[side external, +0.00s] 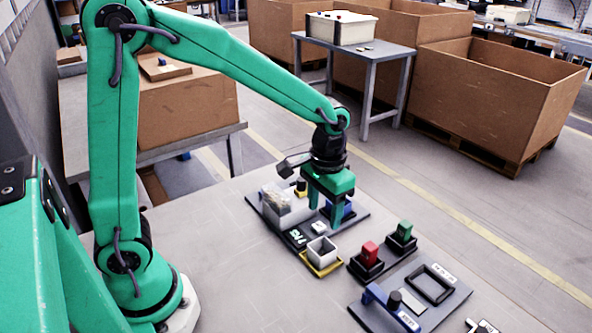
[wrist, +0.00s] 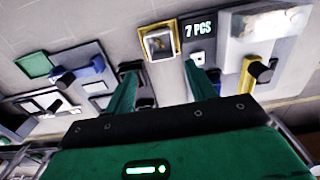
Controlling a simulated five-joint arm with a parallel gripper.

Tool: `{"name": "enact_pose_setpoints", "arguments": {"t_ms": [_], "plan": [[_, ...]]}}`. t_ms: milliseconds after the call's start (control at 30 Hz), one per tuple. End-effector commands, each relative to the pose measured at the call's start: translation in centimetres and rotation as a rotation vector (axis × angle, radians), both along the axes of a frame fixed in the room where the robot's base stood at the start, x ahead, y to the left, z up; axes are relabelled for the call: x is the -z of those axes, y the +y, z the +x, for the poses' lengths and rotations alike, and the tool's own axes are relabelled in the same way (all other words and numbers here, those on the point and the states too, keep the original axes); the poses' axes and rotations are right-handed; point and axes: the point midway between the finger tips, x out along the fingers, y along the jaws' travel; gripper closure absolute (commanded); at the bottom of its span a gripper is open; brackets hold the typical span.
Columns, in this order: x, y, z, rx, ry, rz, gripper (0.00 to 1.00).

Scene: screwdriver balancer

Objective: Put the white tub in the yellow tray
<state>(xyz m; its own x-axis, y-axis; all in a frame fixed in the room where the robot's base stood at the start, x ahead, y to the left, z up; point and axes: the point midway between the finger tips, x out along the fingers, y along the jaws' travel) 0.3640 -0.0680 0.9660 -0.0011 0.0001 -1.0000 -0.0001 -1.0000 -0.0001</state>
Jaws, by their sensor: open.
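The white tub (side external: 320,251), a small square open-topped box, stands upright in the yellow tray (side external: 323,271). The tray's yellow rim shows around the tub's base. In the wrist view the yellow tray (wrist: 146,44) shows as a yellow square frame, with the pale tub inside it. My gripper (side external: 326,218) points down just behind the tub, apart from it, over the grey fixture board. Its two fingers are spread with nothing seen between them. In the wrist view my gripper (wrist: 164,85) has its green fingers wide apart, below the tray in the picture.
A dark "7 PCS" display (side external: 297,237) lies left of the tub. A clear bin (side external: 283,205) and a black knob (side external: 301,186) stand behind. A red block (side external: 369,252) and a green block (side external: 404,231) stand to the right, with a blue-handled fixture (side external: 388,300) in front. The table at left is clear.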

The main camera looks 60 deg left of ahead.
Motion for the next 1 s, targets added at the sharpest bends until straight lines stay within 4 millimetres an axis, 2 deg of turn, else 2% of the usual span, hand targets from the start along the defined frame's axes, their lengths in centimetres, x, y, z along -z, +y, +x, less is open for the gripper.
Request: {"name": "enact_pose_setpoints", "arguments": {"t_ms": [400, 567, 767, 1000], "plan": [[0.0, 0.0, 0.0, 0.000, -0.002, 0.000, 0.44], [-0.7, 0.3, -0.3, -0.001, -0.019, -0.003, 0.44], [-3.0, 1.3, -1.6, -0.002, -0.075, -0.012, 0.44], [-6.5, 3.0, -4.4, -0.002, -0.181, -0.022, 0.44]]}}
